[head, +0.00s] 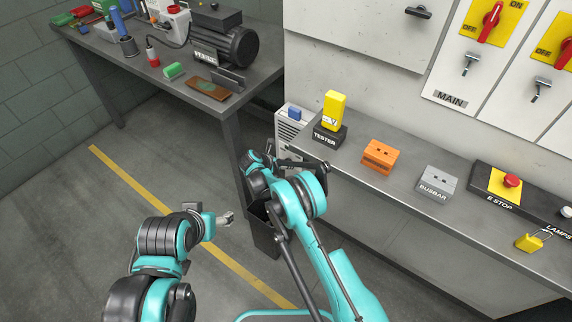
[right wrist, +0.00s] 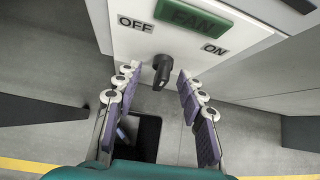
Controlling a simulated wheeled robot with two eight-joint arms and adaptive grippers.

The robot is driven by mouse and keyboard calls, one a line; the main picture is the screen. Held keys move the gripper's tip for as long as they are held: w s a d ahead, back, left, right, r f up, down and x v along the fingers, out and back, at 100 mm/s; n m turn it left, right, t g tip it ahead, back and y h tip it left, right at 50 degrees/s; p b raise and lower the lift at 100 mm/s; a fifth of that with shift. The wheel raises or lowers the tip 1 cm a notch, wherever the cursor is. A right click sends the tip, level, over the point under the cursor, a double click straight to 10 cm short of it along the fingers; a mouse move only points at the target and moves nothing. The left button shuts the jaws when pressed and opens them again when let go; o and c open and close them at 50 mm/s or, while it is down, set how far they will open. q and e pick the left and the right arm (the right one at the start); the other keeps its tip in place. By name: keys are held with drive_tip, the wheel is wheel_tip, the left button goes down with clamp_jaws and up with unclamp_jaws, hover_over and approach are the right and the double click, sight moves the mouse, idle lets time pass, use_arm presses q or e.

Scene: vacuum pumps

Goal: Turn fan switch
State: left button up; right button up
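The fan switch is a black knob (right wrist: 163,70) on a white panel (right wrist: 190,45) in the right wrist view, below a green FAN plate (right wrist: 197,17). OFF is printed to its left and ON to its right. The knob's handle points toward the bottom of the picture. My right gripper (right wrist: 157,78) is open, its fingers on either side of the knob with visible gaps. In the head view my right gripper (head: 300,163) is by the counter's left end, and the switch cannot be made out there. My left gripper (head: 212,214) is over the floor, apart from everything.
A steel counter (head: 400,200) carries a yellow tester (head: 334,109), an orange block (head: 379,155), a busbar block (head: 436,183) and an E-stop box (head: 507,185). A bench (head: 215,104) with a motor (head: 224,40) stands at the back left. A dark bin (head: 262,232) is below my right arm.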

drive_tip(key=shift+s+a+r, duration=0.3)
drive_tip(key=shift+s+r, duration=0.1)
drive_tip(key=shift+r, duration=0.1)
drive_tip(key=p+v, duration=0.2)
drive_tip(key=v, duration=0.4)
idle(0.5)
idle(0.3)
